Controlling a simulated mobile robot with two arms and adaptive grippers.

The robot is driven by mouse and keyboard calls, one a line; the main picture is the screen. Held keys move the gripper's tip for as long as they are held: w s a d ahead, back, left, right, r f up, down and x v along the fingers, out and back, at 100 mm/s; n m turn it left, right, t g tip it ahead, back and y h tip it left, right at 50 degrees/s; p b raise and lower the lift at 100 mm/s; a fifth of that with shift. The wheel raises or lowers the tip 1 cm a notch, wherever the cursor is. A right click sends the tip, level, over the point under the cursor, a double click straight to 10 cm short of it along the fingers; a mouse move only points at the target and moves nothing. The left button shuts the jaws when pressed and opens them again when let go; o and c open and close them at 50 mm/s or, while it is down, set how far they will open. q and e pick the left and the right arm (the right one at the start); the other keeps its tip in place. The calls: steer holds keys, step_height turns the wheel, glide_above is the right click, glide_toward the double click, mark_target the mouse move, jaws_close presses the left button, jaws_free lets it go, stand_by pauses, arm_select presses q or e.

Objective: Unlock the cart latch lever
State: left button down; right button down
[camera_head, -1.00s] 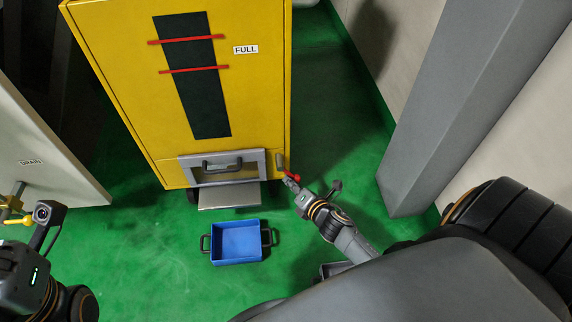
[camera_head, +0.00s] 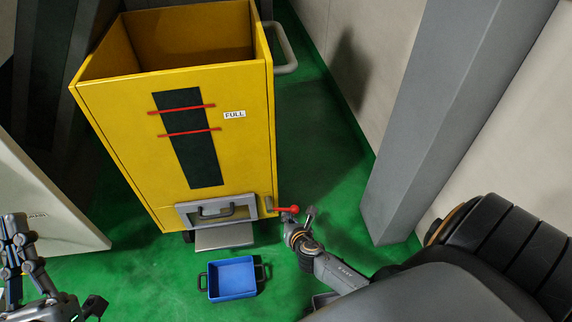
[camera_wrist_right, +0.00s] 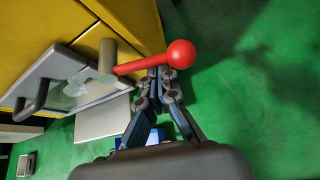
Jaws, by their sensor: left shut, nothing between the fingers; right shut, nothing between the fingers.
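The yellow cart (camera_head: 225,165) stands in the middle of the head view, with an open top. Its latch lever (camera_head: 287,209) is red with a ball end and sticks out to the right at the lower right corner, about level. In the right wrist view the lever's red ball (camera_wrist_right: 180,53) and rod run from a grey pivot (camera_wrist_right: 107,58). My right gripper (camera_wrist_right: 160,76) is shut and empty, its tips just under the rod near the ball; contact is unclear. It also shows below the lever in the head view (camera_head: 290,217). My left gripper (camera_head: 15,228) is shut and empty at the lower left, away from the cart.
A grey-framed hatch with a handle (camera_head: 216,212) is low on the cart front, above a pale ledge (camera_head: 224,238). A blue bin (camera_head: 232,278) sits on the green floor in front. A grey pillar (camera_head: 430,130) stands at the right.

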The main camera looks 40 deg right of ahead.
arm_select(q)
step_height(320, 180, down, 18)
steer(key=w+a+g+y+p, duration=0.1)
steer(key=a+g+y+p, duration=0.1)
steer(key=g, duration=0.9)
steer(key=shift+w+r+y+p, duration=0.25)
steer(key=shift+w+y+p, duration=0.05)
steer(key=shift+y+p, duration=0.6)
arm_select(e)
steer(key=shift+d+r+n+g+h, duration=0.15)
steer(key=shift+r+n+g+h, duration=0.25)
steer(key=shift+r+n+h, duration=0.55)
steer(key=shift+f, duration=0.1)
steer(key=shift+s+f, duration=0.1)
